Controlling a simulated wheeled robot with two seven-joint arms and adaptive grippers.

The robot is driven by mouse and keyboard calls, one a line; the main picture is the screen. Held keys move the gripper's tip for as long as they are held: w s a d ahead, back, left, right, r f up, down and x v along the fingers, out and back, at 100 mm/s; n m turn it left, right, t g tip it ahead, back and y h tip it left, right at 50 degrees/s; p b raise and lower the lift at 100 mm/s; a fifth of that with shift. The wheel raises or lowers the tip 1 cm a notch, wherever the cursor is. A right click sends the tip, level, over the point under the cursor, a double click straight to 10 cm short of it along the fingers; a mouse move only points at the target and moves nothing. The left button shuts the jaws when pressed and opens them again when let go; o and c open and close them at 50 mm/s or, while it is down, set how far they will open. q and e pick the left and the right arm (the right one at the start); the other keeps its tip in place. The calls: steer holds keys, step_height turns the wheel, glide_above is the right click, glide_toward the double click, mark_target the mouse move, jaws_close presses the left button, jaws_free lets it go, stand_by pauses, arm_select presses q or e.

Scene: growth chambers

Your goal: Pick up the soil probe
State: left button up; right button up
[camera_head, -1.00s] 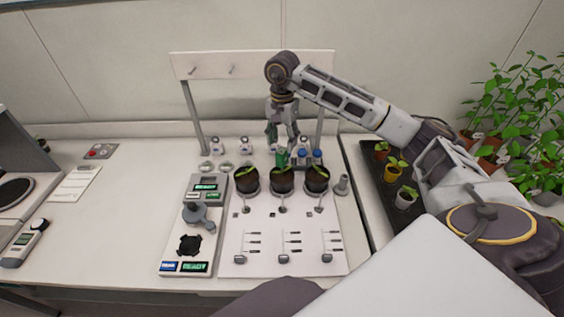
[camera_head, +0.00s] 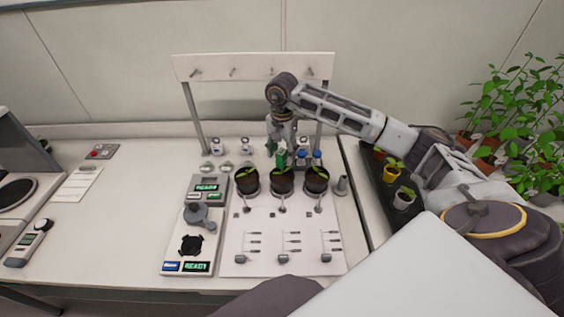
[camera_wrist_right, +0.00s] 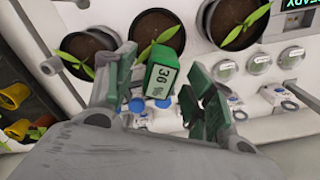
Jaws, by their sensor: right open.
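In the wrist view, the green-padded fingers of my right gripper (camera_wrist_right: 161,88) are spread, one on each side of the green head, with visible gaps. The lower part of the device is hidden. My left gripper is not in view.
Three potted seedlings (camera_head: 282,181) stand in front of the gripper in a row. Blue-capped bottles (camera_head: 316,156) are close on the right. A white upright board with pegs (camera_head: 252,67) rises behind. A dark tray of small pots (camera_head: 409,220) is right of the bench.

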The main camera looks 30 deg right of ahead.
steer(key=shift+f, duration=0.3)
jaws_close()
stand_by(0.5)
steer(key=shift+r, duration=0.1)
steer(key=shift+r+p, duration=0.55)
steer(key=shift+r, duration=0.45)
step_height(320, 180, up, 16)
steer(key=p, duration=0.5)
steer(key=shift+f, duration=0.15)
